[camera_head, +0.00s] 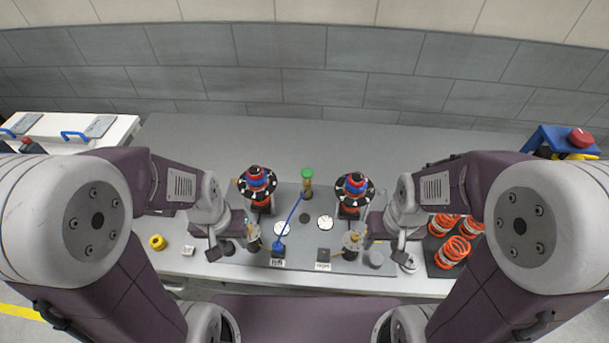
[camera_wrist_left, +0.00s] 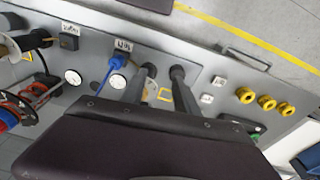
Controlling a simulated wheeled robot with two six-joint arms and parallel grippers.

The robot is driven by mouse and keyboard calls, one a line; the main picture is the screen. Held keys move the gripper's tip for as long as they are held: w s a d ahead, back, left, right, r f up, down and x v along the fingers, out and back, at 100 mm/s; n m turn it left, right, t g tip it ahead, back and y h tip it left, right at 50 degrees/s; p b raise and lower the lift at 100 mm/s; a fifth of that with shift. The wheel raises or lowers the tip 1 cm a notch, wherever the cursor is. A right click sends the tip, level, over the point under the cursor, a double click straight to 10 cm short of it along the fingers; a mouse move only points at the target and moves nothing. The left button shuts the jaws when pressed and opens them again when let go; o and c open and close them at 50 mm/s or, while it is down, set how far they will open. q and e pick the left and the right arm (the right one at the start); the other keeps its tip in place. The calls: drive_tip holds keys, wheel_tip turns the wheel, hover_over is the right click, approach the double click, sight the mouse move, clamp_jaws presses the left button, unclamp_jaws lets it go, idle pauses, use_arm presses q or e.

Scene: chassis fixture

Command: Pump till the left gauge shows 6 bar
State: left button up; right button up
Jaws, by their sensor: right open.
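The left gauge (camera_head: 282,228), a small white dial, sits on the grey fixture plate beside a blue valve-like part (camera_head: 278,247) with a label plate below it. It also shows in the left wrist view (camera_wrist_left: 117,82); its needle is too small to read. A thin blue bar or hose runs from that part towards a green-topped brass piece (camera_head: 307,178). The other gauge (camera_head: 325,222) is to the right. My left gripper (camera_head: 239,246) is beside a tan-topped cylinder (camera_head: 253,241); its two dark fingers (camera_wrist_left: 163,73) are apart. My right gripper (camera_head: 395,257) is open near the plate's right side.
Two spring struts with red and blue tops (camera_head: 257,182) (camera_head: 354,188) stand behind the gauges. Orange coil springs (camera_head: 452,250) lie in a dark tray at right. Yellow rings (camera_wrist_left: 265,103) are left of the plate. A red button (camera_head: 580,138) on a blue stand is far right.

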use_arm(q)
clamp_jaws()
idle(1.7)
